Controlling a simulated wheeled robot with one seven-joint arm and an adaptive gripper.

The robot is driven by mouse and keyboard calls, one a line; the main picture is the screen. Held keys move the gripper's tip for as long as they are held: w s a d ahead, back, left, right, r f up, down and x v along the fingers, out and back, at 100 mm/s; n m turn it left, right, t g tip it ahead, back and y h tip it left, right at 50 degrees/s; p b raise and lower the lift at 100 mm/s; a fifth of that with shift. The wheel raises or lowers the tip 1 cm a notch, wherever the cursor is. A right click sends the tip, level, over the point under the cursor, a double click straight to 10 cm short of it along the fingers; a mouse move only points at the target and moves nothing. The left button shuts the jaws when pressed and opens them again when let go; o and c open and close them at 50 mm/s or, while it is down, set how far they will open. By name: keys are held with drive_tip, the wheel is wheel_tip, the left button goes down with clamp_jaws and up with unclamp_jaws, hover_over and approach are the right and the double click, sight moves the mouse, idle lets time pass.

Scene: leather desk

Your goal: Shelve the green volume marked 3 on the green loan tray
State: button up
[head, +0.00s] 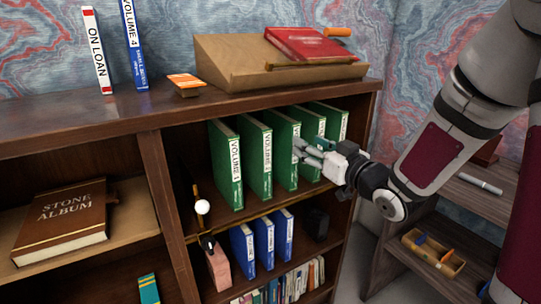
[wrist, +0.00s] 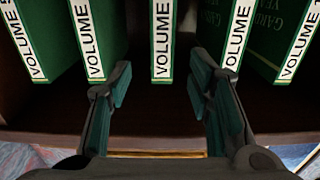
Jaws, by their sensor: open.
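Several green volumes stand upright in a row on the upper right shelf. The middle one (head: 283,152), third from the left, has my gripper (head: 305,152) in front of its spine. In the wrist view its white "VOLUME" label (wrist: 163,38) is centred between the fingers; its number cannot be read. My gripper (wrist: 160,88) is open and empty, with a teal-padded finger to either side of that spine and gaps between. Neighbouring green volumes (wrist: 97,40) and (wrist: 237,35) stand just beyond each finger. I see no green loan tray in either view.
A white-and-red "ON LOAN" marker (head: 97,50) and a blue Volume 4 (head: 134,45) stand on the cabinet top. A wooden stand (head: 225,67) holds a red book (head: 305,43). Blue books (head: 264,241) sit below. A small wooden tray (head: 455,268) lies at right.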

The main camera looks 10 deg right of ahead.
sight(280, 128)
drive_tip(key=b+x, duration=0.1)
drive_tip(key=x, duration=0.7)
drive_tip(key=shift+w+a, duration=0.1)
drive_tip(key=shift+w, duration=0.05)
drive_tip(key=shift+f+b+x, duration=0.15)
drive_tip(key=shift+b+x, duration=0.35)
drive_tip(key=shift+x, duration=0.8)
drive_tip(key=shift+f+b+x, duration=0.15)
drive_tip(key=shift+b+x, duration=0.3)
drive_tip(key=shift+x, duration=0.9)
drive_tip(key=shift+a+r, duration=0.1)
clamp_jaws()
